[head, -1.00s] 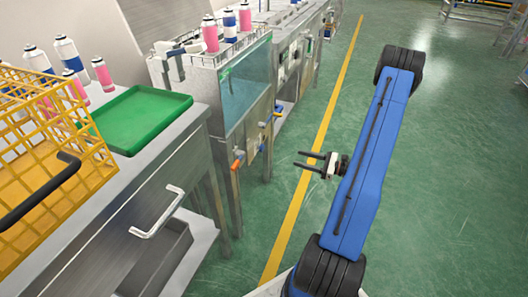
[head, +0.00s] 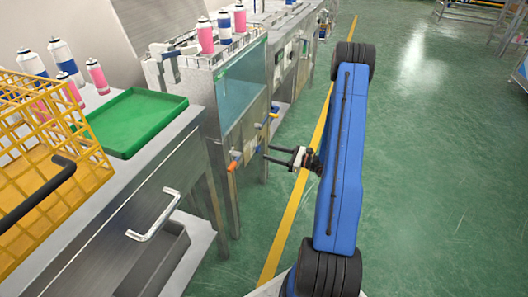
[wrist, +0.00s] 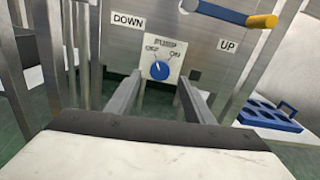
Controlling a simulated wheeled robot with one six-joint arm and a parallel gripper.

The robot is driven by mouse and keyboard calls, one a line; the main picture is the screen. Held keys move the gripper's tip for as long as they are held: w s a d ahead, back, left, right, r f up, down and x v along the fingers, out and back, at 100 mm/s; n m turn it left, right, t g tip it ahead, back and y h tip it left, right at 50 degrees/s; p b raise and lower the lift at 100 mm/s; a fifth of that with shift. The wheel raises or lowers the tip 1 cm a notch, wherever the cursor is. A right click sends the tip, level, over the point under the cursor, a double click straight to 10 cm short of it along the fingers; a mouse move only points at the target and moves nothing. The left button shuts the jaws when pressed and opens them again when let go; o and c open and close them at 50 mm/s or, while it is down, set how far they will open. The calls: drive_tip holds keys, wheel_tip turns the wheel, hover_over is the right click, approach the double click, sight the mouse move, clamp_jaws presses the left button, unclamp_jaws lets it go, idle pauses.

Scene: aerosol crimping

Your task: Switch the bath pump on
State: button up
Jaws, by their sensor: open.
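The pump switch is a blue round knob (wrist: 159,70) on a white plate (wrist: 162,58) with a position label on each side. A white pointer mark on the knob appears to lean up and left. The plate sits on the steel front of the bath (head: 240,90). My gripper (head: 267,153) is open and empty in front of that panel. In the wrist view its two fingers (wrist: 155,95) reach toward the panel, with the knob ahead between them, apart from it. In the head view the knob is too small to make out.
A blue tray (wrist: 268,117) is at the right. Green floor is open behind my arm.

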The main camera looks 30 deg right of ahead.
sight(257, 149)
drive_tip(key=shift+x, duration=2.1)
drive_tip(key=c, duration=1.1)
